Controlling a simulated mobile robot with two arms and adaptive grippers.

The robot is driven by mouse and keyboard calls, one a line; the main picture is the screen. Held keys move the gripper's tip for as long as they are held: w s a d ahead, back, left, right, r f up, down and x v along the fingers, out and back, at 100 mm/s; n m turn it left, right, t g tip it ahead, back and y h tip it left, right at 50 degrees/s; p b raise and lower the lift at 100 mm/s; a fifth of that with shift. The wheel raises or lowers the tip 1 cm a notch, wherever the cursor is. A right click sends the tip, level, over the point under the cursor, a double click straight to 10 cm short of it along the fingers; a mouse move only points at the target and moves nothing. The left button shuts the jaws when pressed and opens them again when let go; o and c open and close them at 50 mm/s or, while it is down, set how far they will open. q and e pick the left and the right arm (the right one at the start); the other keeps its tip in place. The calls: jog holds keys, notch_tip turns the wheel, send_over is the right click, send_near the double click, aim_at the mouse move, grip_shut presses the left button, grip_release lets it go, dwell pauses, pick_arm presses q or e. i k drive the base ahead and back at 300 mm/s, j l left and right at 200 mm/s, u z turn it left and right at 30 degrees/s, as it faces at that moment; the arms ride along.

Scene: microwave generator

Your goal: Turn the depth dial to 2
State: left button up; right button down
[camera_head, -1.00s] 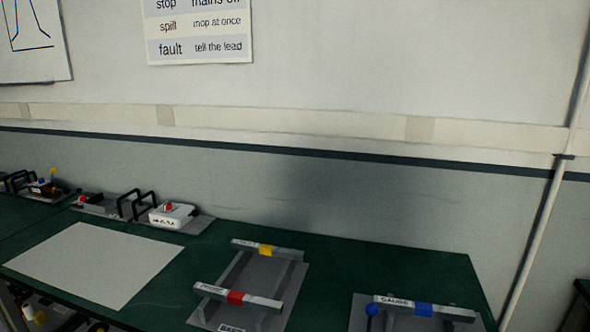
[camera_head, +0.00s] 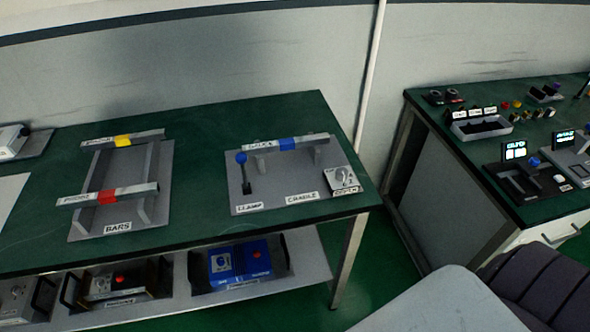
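The depth dial (camera_head: 342,177) is a small pale round knob on a metal plate at the right front corner of the green bench. A label reading DEPTH sits in front of it. The dial's numbers and pointer are too small to read. It shares a grey base plate (camera_head: 280,184) with a bar that has a blue band (camera_head: 289,144), a blue-knobbed lever (camera_head: 241,158) and labels that seem to read CLAMP and CRADLE. Neither of my grippers shows in this view.
The green bench (camera_head: 210,123) also holds the BARS stand (camera_head: 154,190) with red and yellow banded bars. Its lower shelf (camera_head: 278,289) carries a blue box (camera_head: 238,262) and other units. A second bench (camera_head: 420,103) with controls stands at right. A dark ribbed chair (camera_head: 540,285) is at lower right.

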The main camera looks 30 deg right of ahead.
aim_at(342, 172)
jog(key=z, duration=1.25)
